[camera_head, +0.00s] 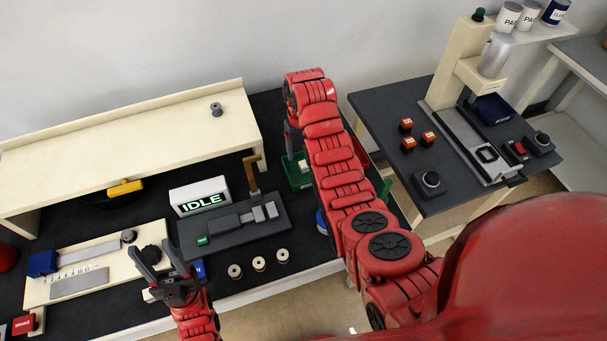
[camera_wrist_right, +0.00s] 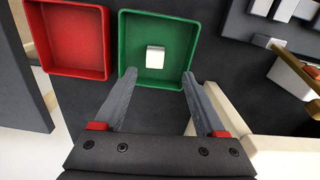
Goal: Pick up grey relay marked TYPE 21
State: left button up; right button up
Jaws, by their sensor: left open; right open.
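A small pale grey-white block (camera_wrist_right: 155,57) lies in the green tray (camera_wrist_right: 128,30) in the right wrist view; no marking is readable on it. In the head view the block (camera_head: 303,166) shows small in the green tray (camera_head: 299,182), partly beside my right arm. My right gripper (camera_wrist_right: 160,80) is open and empty, its fingertips at the tray's near rim, with the block beyond and between them. In the head view it is mostly hidden by its own arm. My left gripper (camera_head: 160,262) is open and empty over the front left of the bench.
A red tray (camera_wrist_right: 70,35) stands left of the green one. A dark grey fixture (camera_head: 230,232) with pale blocks and a brown lever stands beside the green tray, before an IDLE sign (camera_head: 200,197). Several spools (camera_head: 258,264) stand near the front edge.

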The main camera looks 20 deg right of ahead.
aim_at(304, 163)
jog(key=shift+f+p, duration=0.5)
jog(key=shift+p, duration=0.35)
jog(key=shift+s+f, duration=0.3)
jog(key=shift+f, duration=0.1)
jog(key=shift+w+d+f+p, duration=0.1)
jog(key=shift+d+f+p, duration=0.1)
jog(key=shift+f+p, duration=0.4)
jog(key=f, duration=0.1)
jog(key=f+p, duration=0.1)
jog(key=shift+w+d+f, duration=0.1)
jog(key=shift+d+f, duration=0.15)
jog(key=shift+f, duration=0.6)
jog(key=shift+f+p, duration=0.25)
jog(key=shift+p, duration=0.05)
grip_shut()
